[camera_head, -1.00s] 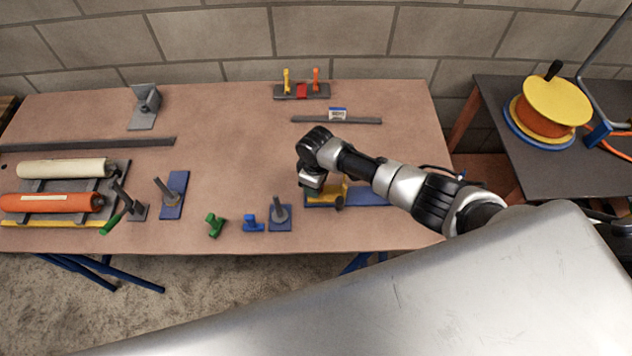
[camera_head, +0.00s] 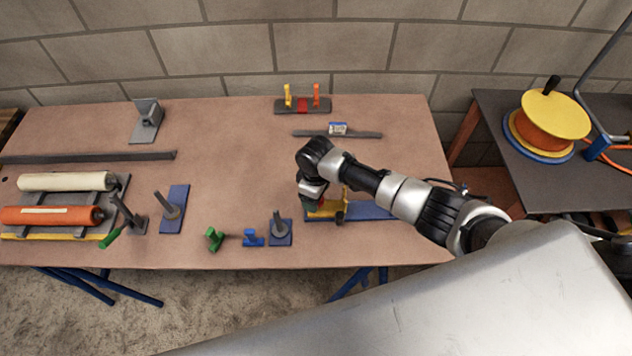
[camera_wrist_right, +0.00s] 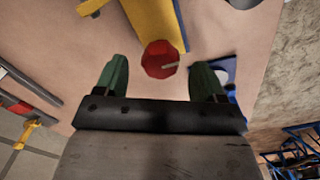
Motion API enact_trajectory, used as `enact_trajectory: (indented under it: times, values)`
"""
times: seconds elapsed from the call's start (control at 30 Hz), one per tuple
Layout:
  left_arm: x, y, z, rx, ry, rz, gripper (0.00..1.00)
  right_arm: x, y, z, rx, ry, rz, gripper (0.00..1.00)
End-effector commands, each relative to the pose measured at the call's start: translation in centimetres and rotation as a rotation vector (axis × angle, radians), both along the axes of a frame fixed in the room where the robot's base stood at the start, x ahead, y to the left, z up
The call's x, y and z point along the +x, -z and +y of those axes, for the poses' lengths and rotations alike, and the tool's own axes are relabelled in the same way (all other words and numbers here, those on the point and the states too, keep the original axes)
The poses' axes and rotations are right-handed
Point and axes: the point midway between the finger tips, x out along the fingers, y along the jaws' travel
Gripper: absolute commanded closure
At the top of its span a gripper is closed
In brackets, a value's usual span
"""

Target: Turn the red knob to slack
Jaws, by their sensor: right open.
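The red knob (camera_wrist_right: 160,60) shows in the right wrist view as a small faceted knob with a pale pointer mark, beside the yellow body (camera_wrist_right: 152,18) of the crusher. My right gripper (camera_wrist_right: 160,67) is open, with one green finger on each side of the knob and gaps between. In the head view my right gripper (camera_head: 311,194) hangs at the left end of the yellow body (camera_head: 332,207), which is on a blue base (camera_head: 370,211). It largely hides the knob there. My left gripper is not in view.
A grey post on a blue plate (camera_head: 281,235), a blue piece (camera_head: 252,239) and a green piece (camera_head: 214,239) are left of the crusher. A grey bar (camera_head: 360,134) lies behind. Rollers (camera_head: 60,182) are at far left. The table's middle is clear.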

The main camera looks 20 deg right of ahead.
Motion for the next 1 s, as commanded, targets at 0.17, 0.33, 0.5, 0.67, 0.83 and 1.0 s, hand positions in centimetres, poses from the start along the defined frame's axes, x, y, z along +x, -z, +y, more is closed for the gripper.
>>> enact_trajectory:
  times: [0.17,0.33,0.5,0.67,0.83,1.0]
  values:
    - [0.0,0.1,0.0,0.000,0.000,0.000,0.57,0.1,-3.6,0.0,0.001,-0.002,-0.005,0.30]
    - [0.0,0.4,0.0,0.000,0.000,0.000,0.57,0.0,-6.8,0.0,0.001,-0.002,-0.003,0.30]
    - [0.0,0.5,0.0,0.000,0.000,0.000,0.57,0.0,-8.6,0.0,0.000,-0.002,-0.003,0.30]
    - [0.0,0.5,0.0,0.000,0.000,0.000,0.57,0.0,-9.0,0.0,-0.001,-0.002,-0.001,0.30]
    - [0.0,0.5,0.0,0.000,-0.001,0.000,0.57,0.0,-9.1,0.0,-0.001,-0.001,-0.001,0.30]
    - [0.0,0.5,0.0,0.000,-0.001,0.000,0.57,0.0,-9.0,0.0,-0.001,-0.002,-0.001,0.30]
